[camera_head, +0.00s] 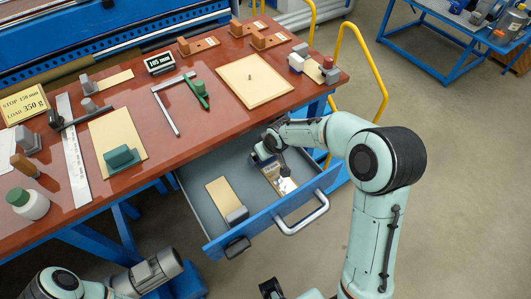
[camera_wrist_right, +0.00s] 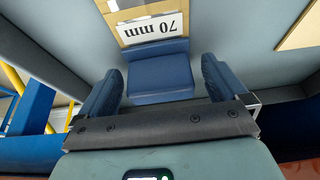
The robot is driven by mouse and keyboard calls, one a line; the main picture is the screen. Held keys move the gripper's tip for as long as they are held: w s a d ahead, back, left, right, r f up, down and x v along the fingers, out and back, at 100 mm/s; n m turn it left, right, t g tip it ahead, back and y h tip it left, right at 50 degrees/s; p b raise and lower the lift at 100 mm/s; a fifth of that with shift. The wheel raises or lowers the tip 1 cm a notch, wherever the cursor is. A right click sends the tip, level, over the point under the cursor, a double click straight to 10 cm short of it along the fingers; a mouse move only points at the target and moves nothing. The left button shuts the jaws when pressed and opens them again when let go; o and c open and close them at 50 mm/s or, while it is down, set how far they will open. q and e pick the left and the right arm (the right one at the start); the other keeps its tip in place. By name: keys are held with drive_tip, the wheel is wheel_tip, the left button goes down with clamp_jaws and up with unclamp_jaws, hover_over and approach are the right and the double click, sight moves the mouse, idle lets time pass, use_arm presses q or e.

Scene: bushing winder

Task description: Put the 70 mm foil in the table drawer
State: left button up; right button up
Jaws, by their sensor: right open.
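The 70 mm foil is a tan strip with a white label (camera_head: 287,186) and a blue block at one end. It lies on the floor of the open table drawer (camera_head: 208,238). In the right wrist view the "70 mm" label (camera_wrist_right: 152,28) reads upside down, and the blue block (camera_wrist_right: 160,80) is between my right gripper's fingers (camera_wrist_right: 160,85). Gaps show on both sides of the block. My right gripper (camera_head: 268,152) is open, low inside the drawer at its back right; the arm partly hides the foil.
Another tan foil (camera_head: 218,190) with a grey block lies in the drawer's left part. The drawer front has a silver handle (camera_head: 302,216).

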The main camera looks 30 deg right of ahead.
sight(273, 170)
drive_tip(key=v, duration=1.2)
